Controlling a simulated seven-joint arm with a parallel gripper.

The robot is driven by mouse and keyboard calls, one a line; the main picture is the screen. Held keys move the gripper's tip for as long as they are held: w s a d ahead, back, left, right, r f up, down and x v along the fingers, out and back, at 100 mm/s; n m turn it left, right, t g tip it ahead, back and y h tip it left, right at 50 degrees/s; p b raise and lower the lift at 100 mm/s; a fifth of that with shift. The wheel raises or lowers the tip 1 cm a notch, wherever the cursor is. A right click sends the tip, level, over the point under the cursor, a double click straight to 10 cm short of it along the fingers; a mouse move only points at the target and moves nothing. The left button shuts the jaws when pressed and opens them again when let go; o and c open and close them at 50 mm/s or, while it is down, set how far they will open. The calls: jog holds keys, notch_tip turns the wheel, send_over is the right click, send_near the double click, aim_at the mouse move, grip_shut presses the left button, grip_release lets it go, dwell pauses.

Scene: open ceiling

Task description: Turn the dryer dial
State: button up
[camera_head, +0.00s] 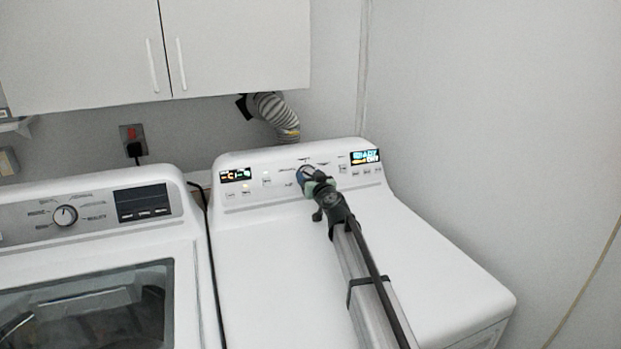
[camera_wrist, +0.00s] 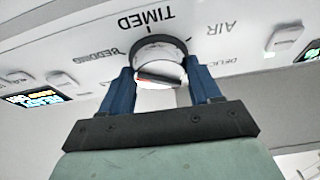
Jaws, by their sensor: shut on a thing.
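The dryer (camera_head: 270,262) is the white machine on the right, with a slanted control panel at its back. Its dial (camera_wrist: 158,50) shows in the wrist view as a round knob with a dark rim, below the word TIMED, which appears upside down. My gripper (camera_wrist: 160,82) has one blue finger on each side of the dial and is shut on it. In the head view my gripper (camera_head: 306,175) reaches the middle of the panel and mostly hides the dial.
A washer (camera_head: 190,250) with its own knob (camera_head: 65,215) stands close on the left. White cabinets (camera_head: 235,45) hang above, and a grey vent hose (camera_head: 272,112) rises behind the dryer. The dryer's top is clear apart from my arm. A wall is on the right.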

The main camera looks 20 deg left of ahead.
jog(key=shift+m+h, duration=0.3)
jog(key=shift+m, duration=0.5)
jog(key=shift+m+t+h, duration=0.4)
jog(key=shift+m, duration=0.9)
jog(key=o, duration=1.1)
jog(key=shift+c, duration=0.2)
jog(key=v, duration=1.4)
jog(key=shift+a, duration=0.1)
